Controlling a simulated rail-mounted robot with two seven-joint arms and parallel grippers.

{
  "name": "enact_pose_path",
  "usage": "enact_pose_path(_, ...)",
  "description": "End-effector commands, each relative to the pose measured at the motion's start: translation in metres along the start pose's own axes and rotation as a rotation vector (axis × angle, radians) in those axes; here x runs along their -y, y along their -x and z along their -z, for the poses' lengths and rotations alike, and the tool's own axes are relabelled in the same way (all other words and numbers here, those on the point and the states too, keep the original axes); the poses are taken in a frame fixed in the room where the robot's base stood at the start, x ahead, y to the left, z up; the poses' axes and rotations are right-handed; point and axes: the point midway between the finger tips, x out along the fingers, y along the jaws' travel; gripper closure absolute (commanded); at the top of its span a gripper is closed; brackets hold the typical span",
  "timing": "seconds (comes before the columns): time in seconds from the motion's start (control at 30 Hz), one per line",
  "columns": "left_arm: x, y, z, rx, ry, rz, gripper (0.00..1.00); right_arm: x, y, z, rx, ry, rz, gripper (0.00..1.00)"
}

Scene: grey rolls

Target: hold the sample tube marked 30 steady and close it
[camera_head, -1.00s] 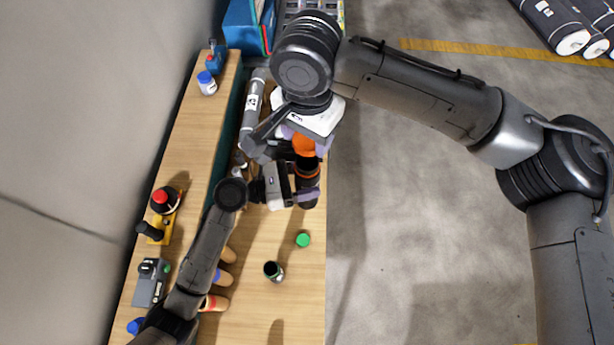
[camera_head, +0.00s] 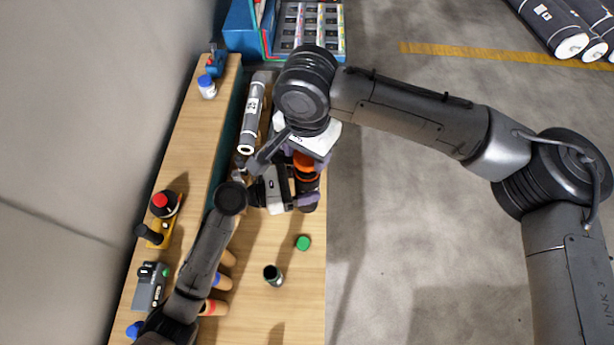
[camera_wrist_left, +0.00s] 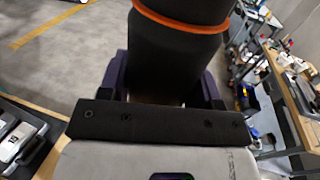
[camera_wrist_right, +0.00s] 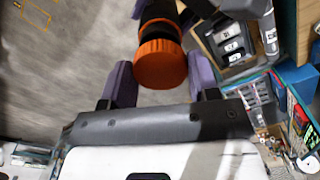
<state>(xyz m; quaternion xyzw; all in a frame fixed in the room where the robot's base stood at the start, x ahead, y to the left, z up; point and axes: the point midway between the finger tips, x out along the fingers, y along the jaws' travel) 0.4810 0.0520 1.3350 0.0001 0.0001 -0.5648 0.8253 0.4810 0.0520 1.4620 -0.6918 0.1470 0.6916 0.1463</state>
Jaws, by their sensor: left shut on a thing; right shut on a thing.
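A dark tube (camera_head: 309,185) with an orange ring stands over the wooden table; I cannot read a number on it. My left gripper (camera_head: 303,194) is shut around its body, and the left wrist view shows the dark tube (camera_wrist_left: 178,50) between the fingers. My right gripper (camera_head: 308,157), above it, is shut on an orange cap (camera_head: 304,161). In the right wrist view the ribbed orange cap (camera_wrist_right: 162,64) lies between the purple fingers, in line with the dark tube. I cannot tell whether cap and tube touch; the right hand hides part of the joint.
A green cap (camera_head: 303,243) and a small dark open jar (camera_head: 273,275) stand on the bare front of the table (camera_head: 300,305). A grey labelled cylinder (camera_head: 252,112) lies behind my grippers. A red-topped button device (camera_head: 163,202) sits on the left shelf, and a sectioned tray (camera_head: 312,30) at the back.

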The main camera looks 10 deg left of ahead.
Motion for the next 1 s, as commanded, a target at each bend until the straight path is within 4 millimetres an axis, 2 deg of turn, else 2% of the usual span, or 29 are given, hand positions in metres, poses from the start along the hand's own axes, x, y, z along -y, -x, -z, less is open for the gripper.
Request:
enact_pose_path(0.5, 0.000, 0.000, 0.000, 0.001, 0.000, 0.000, 0.84, 0.000, 0.000, -0.001, 0.002, 0.000, -0.003, 0.66)
enact_pose_path(1.0, 0.000, 0.000, 0.000, 0.001, 0.000, 0.000, 0.84, 0.000, -0.018, -0.001, 0.002, 0.001, -0.002, 0.66)
